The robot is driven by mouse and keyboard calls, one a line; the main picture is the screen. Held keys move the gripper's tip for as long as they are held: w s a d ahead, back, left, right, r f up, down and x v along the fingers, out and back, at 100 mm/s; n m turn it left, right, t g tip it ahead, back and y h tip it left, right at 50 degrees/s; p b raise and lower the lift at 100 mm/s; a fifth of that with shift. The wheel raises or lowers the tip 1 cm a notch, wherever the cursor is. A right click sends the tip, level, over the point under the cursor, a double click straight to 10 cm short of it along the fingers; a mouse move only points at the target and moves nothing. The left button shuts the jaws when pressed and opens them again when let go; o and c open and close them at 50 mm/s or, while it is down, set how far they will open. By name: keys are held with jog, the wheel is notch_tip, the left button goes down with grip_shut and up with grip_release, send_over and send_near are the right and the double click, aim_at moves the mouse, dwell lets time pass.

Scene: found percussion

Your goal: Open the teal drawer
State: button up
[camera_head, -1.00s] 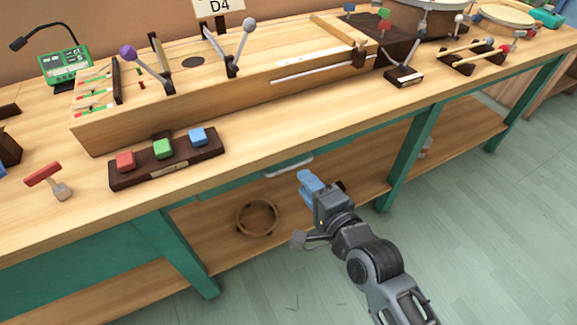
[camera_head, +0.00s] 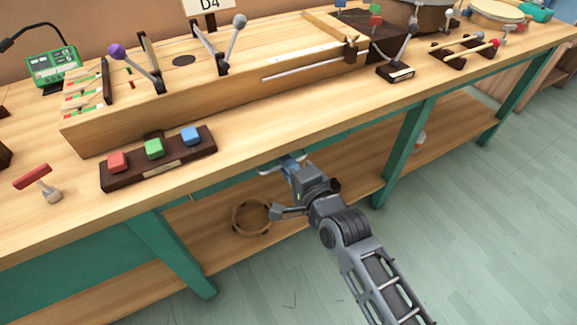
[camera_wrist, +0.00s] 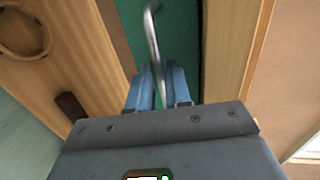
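The teal drawer (camera_wrist: 185,35) is under the workbench top; its front shows as a dark teal panel in the wrist view. Its pale metal bar handle (camera_wrist: 153,40) runs down between the two blue fingers of my gripper (camera_wrist: 159,85). The fingers stand apart, with a narrow gap around the bar. In the head view my gripper (camera_head: 290,165) is at the handle (camera_head: 268,168), just below the bench's front edge, and hides part of it. The drawer looks closed; most of its front is hidden under the bench top in the head view.
The bench top (camera_head: 330,125) overhangs just above my gripper. A teal leg (camera_head: 402,150) stands to the right and another (camera_head: 170,250) to the left. A wooden ring (camera_head: 250,217) lies on the lower shelf. The floor in front is clear.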

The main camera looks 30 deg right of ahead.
grip_shut()
dwell(1.0)
